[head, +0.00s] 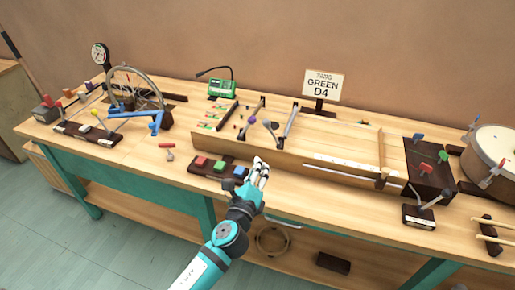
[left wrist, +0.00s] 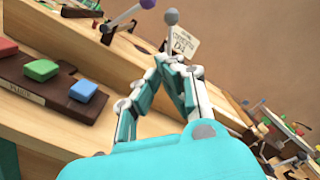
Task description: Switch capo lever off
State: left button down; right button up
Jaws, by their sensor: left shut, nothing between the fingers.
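Two ball-topped levers stand on the long wooden string box. One has a purple knob (head: 252,119) and the other a grey knob (head: 267,124). No readable label shows which is the capo lever. In the left wrist view the purple knob (left wrist: 148,4) is at the top edge and the grey knob (left wrist: 171,17) is beyond my fingertips. My left gripper (head: 262,164) is shut and empty at the front of the box, nearer to me than both knobs. Its fingers also meet in the left wrist view (left wrist: 177,62). My right gripper is not in view.
A dark strip with red (head: 199,161), green (head: 219,165) and blue (head: 240,172) blocks lies left of my gripper. A "GREEN D4" sign (head: 323,86) stands behind the box. A drum (head: 492,150) and dark lever blocks are at the right, a wheel (head: 135,88) at the left.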

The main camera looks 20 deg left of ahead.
pick_arm(q)
jog(key=w+a+r+p, duration=0.2)
jog(key=w+a, duration=0.1)
jog(key=w, duration=0.7)
jog(key=shift+w+r+p, duration=0.15)
jog(key=shift+r+p, duration=0.15)
jog(key=shift+r, duration=0.1)
